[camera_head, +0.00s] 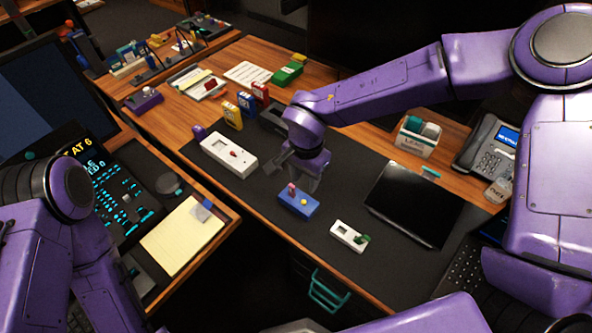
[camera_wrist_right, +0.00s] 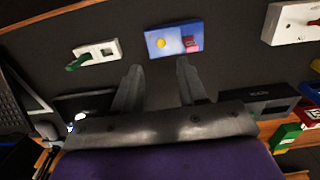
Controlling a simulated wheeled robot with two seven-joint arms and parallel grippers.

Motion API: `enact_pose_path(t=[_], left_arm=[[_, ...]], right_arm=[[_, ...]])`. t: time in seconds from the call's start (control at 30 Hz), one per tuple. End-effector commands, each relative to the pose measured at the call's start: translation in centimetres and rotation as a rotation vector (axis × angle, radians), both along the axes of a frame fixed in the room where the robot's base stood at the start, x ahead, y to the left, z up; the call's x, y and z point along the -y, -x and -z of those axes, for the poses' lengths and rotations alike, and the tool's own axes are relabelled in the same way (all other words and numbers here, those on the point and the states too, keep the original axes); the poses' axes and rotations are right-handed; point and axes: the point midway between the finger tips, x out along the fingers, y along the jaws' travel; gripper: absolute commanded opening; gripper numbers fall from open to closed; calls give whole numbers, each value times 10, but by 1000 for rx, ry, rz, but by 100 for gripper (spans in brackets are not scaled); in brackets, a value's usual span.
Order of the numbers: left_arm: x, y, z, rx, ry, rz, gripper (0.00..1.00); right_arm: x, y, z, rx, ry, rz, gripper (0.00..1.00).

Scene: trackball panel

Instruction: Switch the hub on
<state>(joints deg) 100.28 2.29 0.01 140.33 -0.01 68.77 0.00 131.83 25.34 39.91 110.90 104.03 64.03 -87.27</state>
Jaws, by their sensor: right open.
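No label marks which device is the hub. A blue box (camera_head: 299,201) with a red switch piece and a yellow button lies on the dark desk mat; it also shows in the right wrist view (camera_wrist_right: 174,40). A white box with a red knob (camera_head: 228,155) lies to its left, and a small white box with a green lever (camera_head: 348,236) to its right. My right gripper (camera_head: 297,178) is open and empty above the mat, just behind the blue box. In the wrist view its fingers (camera_wrist_right: 160,66) point toward the blue box, apart from it. My left gripper is out of view.
A black tablet-like panel (camera_head: 414,203) lies right of the boxes, with a phone (camera_head: 490,145) and a card box (camera_head: 418,137) behind. Blue, yellow and red small boxes (camera_head: 245,104) stand behind the white box. A notepad (camera_head: 183,236) and a lit console (camera_head: 115,195) are at left.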

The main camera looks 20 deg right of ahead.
Motion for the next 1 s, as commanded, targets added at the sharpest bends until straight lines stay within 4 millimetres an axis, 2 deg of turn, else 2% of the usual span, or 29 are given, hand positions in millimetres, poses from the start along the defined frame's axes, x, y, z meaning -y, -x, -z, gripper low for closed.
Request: enact_pose_path(t=[0.17,0.3,0.5,0.6,0.73,0.97,1.0], left_arm=[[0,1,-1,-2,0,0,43],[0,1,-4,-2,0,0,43],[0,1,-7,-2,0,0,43],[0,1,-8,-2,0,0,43],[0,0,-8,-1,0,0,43],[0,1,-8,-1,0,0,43],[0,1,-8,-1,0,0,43]], right_arm=[[2,5,6,3,1,5,42],[3,11,33,5,3,6,42],[3,5,79,0,4,4,42],[3,3,95,-1,3,5,42],[3,2,105,0,1,5,42],[2,2,106,1,1,4,42],[2,2,106,1,1,4,32]])
